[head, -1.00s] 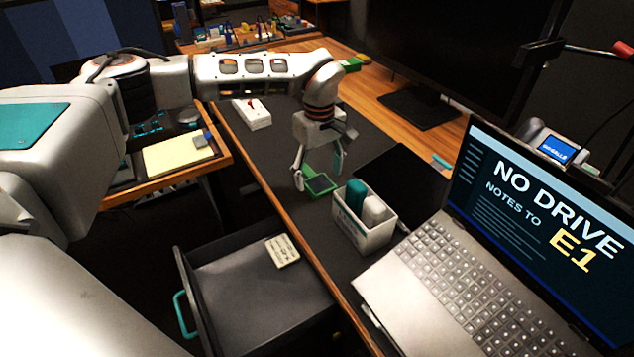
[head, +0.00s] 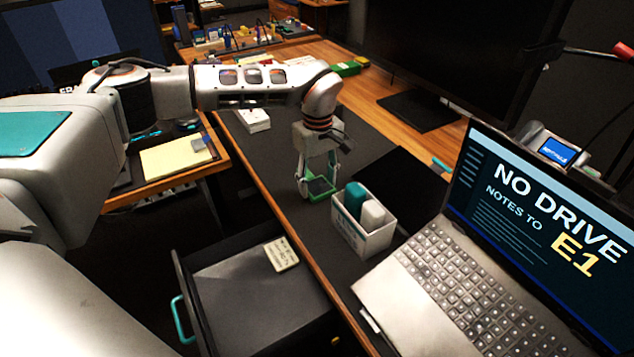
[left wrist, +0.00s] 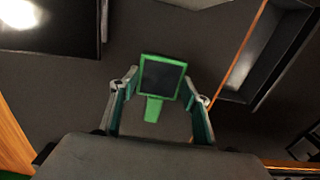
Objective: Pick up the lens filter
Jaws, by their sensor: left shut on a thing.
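The lens filter (head: 321,186) is a dark square pane in a green frame with a green tab. It is at the dark desk mat, left of the white box. In the left wrist view the filter (left wrist: 162,78) lies between the two fingertips, its tab pointing toward the palm. My left gripper (head: 318,183) points down and is shut on the filter's frame, one finger on each side. I cannot tell whether the filter is clear of the mat. My right gripper is not in view.
A white box (head: 362,240) with a teal and a white item stands close to the filter's right. The laptop (head: 450,275) is at front right. An open drawer (head: 225,305) holding a pale block (head: 282,254) sits below the desk's left edge.

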